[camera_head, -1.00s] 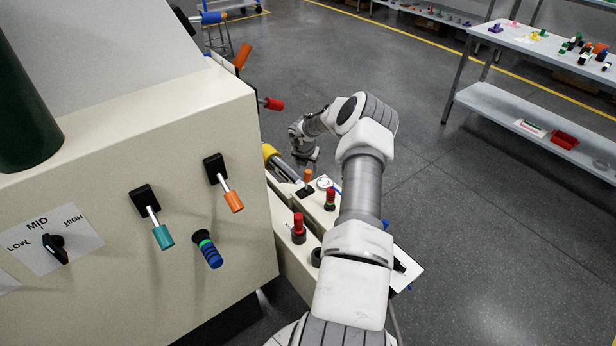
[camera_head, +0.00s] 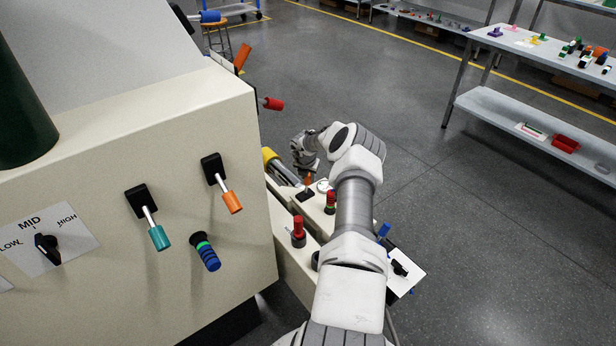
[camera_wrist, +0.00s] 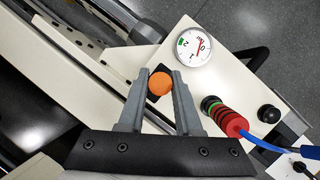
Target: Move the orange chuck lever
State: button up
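An orange-knobbed lever (camera_head: 308,181) stands on a black base on the low cream side panel. In the wrist view its round orange knob (camera_wrist: 160,84) shows end-on between the two grey fingers. My gripper (camera_wrist: 160,74) is open, with one finger on each side of the knob; whether either finger touches it I cannot tell. In the head view my gripper (camera_head: 308,165) is small and dark, just above this lever. Another orange-handled lever (camera_head: 232,202) is on the cream front panel, beside a teal one (camera_head: 159,237). No label shows which is the chuck lever.
A dial gauge (camera_wrist: 194,47) and a red-and-green ringed plug (camera_wrist: 225,117) with a blue cable sit close to the fingers' right. A red knob (camera_head: 298,230) stands nearer on the side panel. A shelf table (camera_head: 470,100) stands far right; the floor between is clear.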

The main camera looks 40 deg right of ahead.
grip_shut()
dwell(1.1)
